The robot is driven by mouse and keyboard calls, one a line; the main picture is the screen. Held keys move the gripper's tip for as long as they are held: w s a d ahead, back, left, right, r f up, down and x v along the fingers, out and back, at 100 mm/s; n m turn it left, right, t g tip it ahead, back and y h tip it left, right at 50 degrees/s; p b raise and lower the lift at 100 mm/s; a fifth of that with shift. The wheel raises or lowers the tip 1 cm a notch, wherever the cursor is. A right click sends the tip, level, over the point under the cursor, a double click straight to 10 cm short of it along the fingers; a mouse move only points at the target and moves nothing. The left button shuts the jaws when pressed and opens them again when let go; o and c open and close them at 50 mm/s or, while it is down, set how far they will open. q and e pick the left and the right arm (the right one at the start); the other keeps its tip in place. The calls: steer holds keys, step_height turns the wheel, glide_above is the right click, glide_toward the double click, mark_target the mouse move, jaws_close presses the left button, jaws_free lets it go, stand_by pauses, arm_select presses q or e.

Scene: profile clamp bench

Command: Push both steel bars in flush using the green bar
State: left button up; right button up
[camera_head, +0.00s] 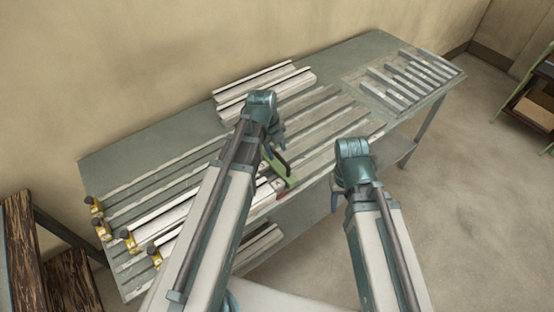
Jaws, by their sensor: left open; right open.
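The green bar (283,180) is at the bench's front edge, near the middle, partly hidden behind my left arm. My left gripper (279,152) is open just above it; I cannot tell whether it touches the bar. My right gripper (335,198) is open and empty, in front of the bench edge and right of the green bar. Several grey steel bars (408,82) lie side by side on the right end of the bench. Pale profiles (178,212) lie at the front left, partly covered by my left arm. Which two bars the task means, I cannot tell.
The bench (115,165) has long parallel rails. Several yellow clamps (97,206) stand at its left end. More pale profiles (265,88) lie at the back. A lower shelf is under the bench. Dark wooden furniture stands at left, a shelf unit (535,105) at right.

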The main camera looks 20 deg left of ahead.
arm_select(q)
steer(key=shift+w+d+f+b, duration=0.15)
steer(key=shift+f+b, duration=0.35)
steer(key=shift+f, duration=0.45)
jaws_close()
stand_by(0.7)
